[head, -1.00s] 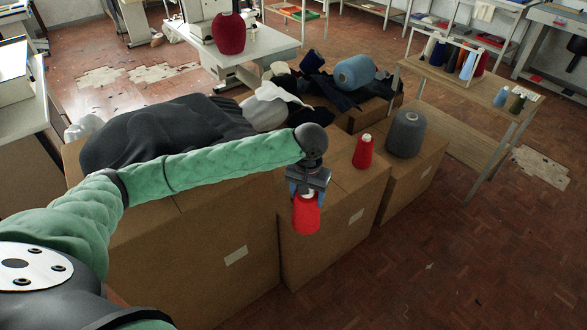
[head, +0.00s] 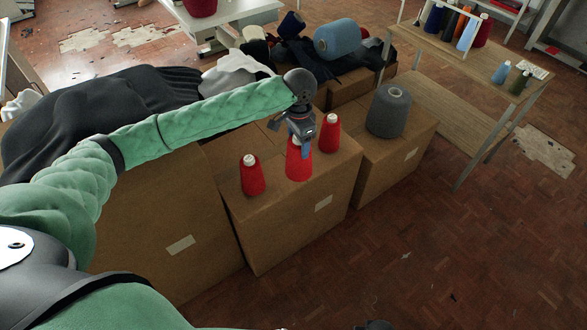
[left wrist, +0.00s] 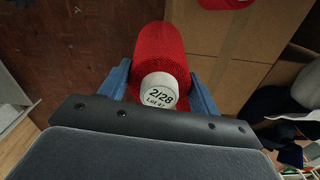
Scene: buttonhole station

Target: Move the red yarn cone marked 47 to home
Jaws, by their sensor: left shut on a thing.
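My left gripper (head: 300,139) is shut on a red yarn cone (head: 299,164). The cone is upright in the head view, over the top of a cardboard box (head: 290,228); I cannot tell whether its base touches the box. In the left wrist view, the held red cone (left wrist: 161,55) sits between the blue fingers (left wrist: 160,88), and its pale tip reads "2/28 Lot 47". Two similar red cones stand on the same box, one to the left (head: 252,178) and one to the right behind (head: 330,135). Their markings cannot be read. My right gripper is not in view.
A large grey cone (head: 389,112) stands on the box to the right. Dark cloth (head: 105,110) covers boxes at left. A blue cone (head: 334,39) lies on cloth behind. A wooden table (head: 450,85) holds more cones at right. The floor at front right is clear.

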